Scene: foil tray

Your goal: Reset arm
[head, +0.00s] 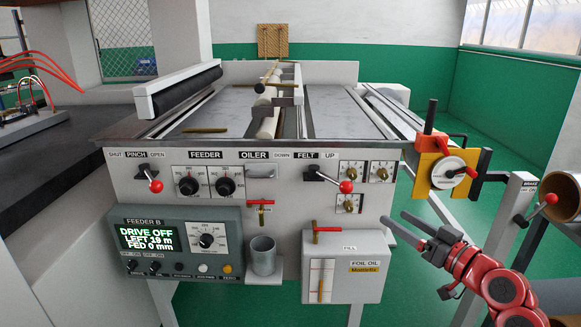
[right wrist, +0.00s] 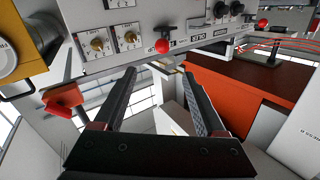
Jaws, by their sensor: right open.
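My right gripper (head: 393,217) is at the right of the front panel in the head view, beside the white foil oil box (head: 372,284) and apart from it. Its two dark fingers are spread with nothing between them, as the right wrist view (right wrist: 158,76) also shows. The feeder machine's front panel (head: 265,215) faces me. It carries the pinch lever (head: 156,186) and the felt lever (head: 346,187), both with red knobs. The feeder screen (head: 150,237) reads "DRIVE OFF, LEFT 19 m, FED 0 mm". My left gripper is not in view.
A yellow bracket with a white dial (head: 447,168) and red handle stands out above and right of my right gripper. The brake lever (head: 551,199) and brown rolls (head: 566,195) are further right. Green floor lies below.

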